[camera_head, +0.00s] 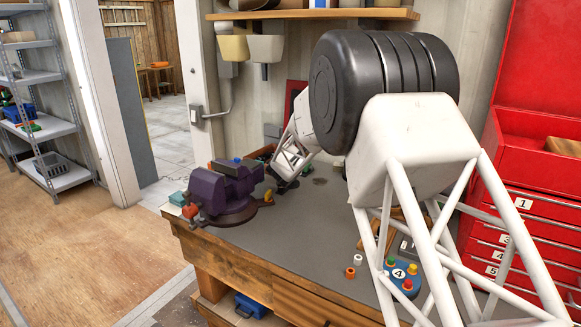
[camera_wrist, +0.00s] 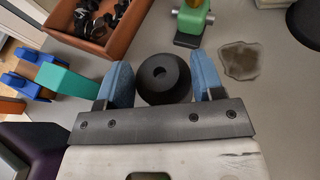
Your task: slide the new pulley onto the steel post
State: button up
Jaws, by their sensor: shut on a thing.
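The pulley, a black round part with a central hole (camera_wrist: 164,72), sits between the two blue fingers of my gripper (camera_wrist: 163,82) in the wrist view. The fingers are shut on its sides, and its hole faces the camera. In the head view my gripper (camera_head: 284,184) is small and dark, over the back of the bench right of the purple vise; the pulley cannot be told apart there. I cannot make out the steel post for certain in either view. A green fixture with a silvery part (camera_wrist: 192,18) stands on a dark base just beyond the pulley in the wrist view.
An orange-brown bin (camera_wrist: 97,50) of black parts lies beyond the left finger. The purple vise (camera_head: 225,190) stands at the bench's left edge. A blue button box (camera_head: 401,281) and small rings (camera_head: 350,272) lie at the front right. Bare grey bench (camera_head: 300,225) lies between.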

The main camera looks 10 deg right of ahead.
jog(key=shift+f, duration=0.8)
dwell(0.4)
jog(key=o, duration=1.1)
jog(key=shift+f, duration=0.1)
jog(key=shift+o, duration=0.2)
jog(key=shift+r, duration=3.5)
